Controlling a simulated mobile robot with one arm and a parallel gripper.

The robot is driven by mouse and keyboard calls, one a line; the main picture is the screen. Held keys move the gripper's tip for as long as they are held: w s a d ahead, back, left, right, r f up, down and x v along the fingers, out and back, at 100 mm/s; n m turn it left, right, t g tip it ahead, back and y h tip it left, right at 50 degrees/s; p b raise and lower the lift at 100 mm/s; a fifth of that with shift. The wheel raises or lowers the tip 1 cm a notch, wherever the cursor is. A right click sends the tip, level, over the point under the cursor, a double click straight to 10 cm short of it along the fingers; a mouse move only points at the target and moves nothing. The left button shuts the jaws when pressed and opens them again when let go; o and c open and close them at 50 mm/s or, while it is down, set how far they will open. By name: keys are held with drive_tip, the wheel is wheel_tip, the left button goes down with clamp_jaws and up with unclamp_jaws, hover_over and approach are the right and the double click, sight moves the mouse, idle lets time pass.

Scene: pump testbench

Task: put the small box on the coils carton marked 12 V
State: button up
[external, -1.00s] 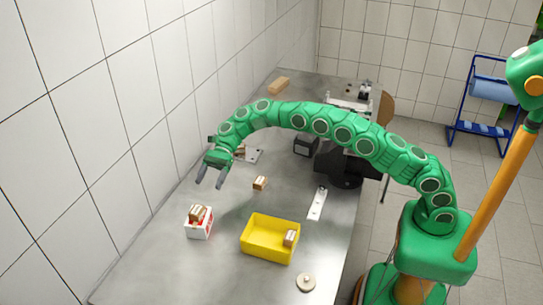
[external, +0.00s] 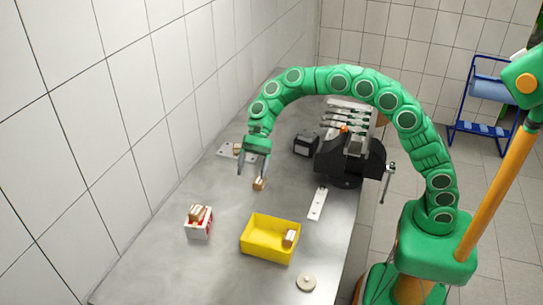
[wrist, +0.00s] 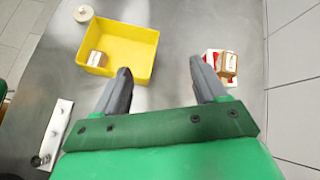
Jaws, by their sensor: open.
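A small brown box (external: 259,184) lies on the grey workbench. Another brown box (external: 289,238) lies in the yellow bin (external: 256,251) and shows in the wrist view (wrist: 96,58). A white and red carton (external: 199,231) stands at the left with brown boxes (external: 196,213) in or on it; it also shows in the wrist view (wrist: 209,56). No 12 V marking is readable. My gripper (external: 253,174) is open and points down over the bench, its right fingertip close to the lone small box; I cannot tell whether they touch. The wrist view does not show that box.
A black vise (external: 345,160) and dark block (external: 306,143) stand beyond my gripper. A plate (external: 228,151) lies near the wall.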

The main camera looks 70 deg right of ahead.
drive_tip(key=s+d+r+n+h, duration=0.1)
drive_tip(key=s+d+n+h, duration=0.2)
drive_tip(key=s, duration=0.8)
drive_tip(key=s+d+r+n+h, duration=0.1)
drive_tip(key=s+d+n+h, duration=0.3)
drive_tip(key=s, duration=0.8)
drive_tip(key=s+d+f+n+h, duration=0.1)
drive_tip(key=s+d+n, duration=0.1)
drive_tip(key=s+d, duration=0.3)
drive_tip(key=s+d+f+n+h, duration=0.1)
drive_tip(key=s+d, duration=0.4)
drive_tip(key=s, duration=0.7)
drive_tip(key=s+d+f+n+h, duration=0.1)
drive_tip(key=s+d+f+n, duration=0.1)
drive_tip(key=s+d, duration=0.3)
drive_tip(key=s, duration=0.4)
drive_tip(key=shift+d+f+n+g, duration=0.2)
drive_tip(key=shift+f+n+g, duration=0.1)
drive_tip(key=shift+f, duration=0.1)
